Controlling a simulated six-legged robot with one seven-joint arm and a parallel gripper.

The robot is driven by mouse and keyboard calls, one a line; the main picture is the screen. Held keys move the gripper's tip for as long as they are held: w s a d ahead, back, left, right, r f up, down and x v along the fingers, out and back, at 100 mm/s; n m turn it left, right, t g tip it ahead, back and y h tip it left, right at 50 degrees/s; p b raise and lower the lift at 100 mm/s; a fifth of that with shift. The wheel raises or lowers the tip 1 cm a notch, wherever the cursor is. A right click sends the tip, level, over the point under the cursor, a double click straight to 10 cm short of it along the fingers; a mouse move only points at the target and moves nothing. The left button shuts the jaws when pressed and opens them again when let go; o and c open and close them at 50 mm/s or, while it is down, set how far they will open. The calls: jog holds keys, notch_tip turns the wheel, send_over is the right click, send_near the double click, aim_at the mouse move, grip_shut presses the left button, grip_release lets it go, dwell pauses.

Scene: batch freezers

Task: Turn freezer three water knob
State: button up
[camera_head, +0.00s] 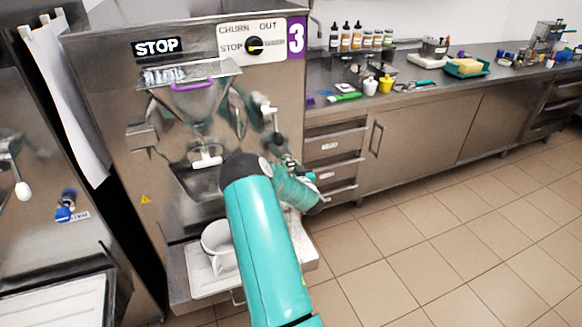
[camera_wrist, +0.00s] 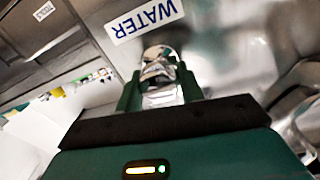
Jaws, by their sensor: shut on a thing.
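Freezer three (camera_head: 100,75) is the steel machine with the purple "3" label (camera_head: 296,38). In the wrist view, its water knob (camera_wrist: 159,62) is a shiny metal piece below the "WATER" label (camera_wrist: 144,18). My gripper (camera_wrist: 160,92) is shut on this knob, with one green finger on each side. In the head view, my teal arm reaches to the right side of the freezer front. The arm hides the knob there, and the fingertips cannot be made out clearly.
A white pitcher (camera_head: 214,240) stands on the freezer's lower shelf (camera_head: 205,284), beside my arm. Another freezer with a blue knob (camera_head: 66,212) stands at the left. A steel counter (camera_head: 400,98) with drawers runs along the right. The tiled floor at right is clear.

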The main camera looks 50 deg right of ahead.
jog(key=shift+n, duration=0.3)
jog(key=n, duration=0.5)
jog(key=shift+w, duration=0.1)
jog(key=n, duration=0.6)
jog(key=shift+n+t, duration=0.3)
dwell(0.4)
jog(key=o, duration=0.9)
jog(key=shift+o, duration=0.4)
jog(key=shift+a, duration=0.1)
jog(key=v, duration=1.3)
jog(key=shift+s+a, duration=0.2)
jog(key=shift+s, duration=0.15)
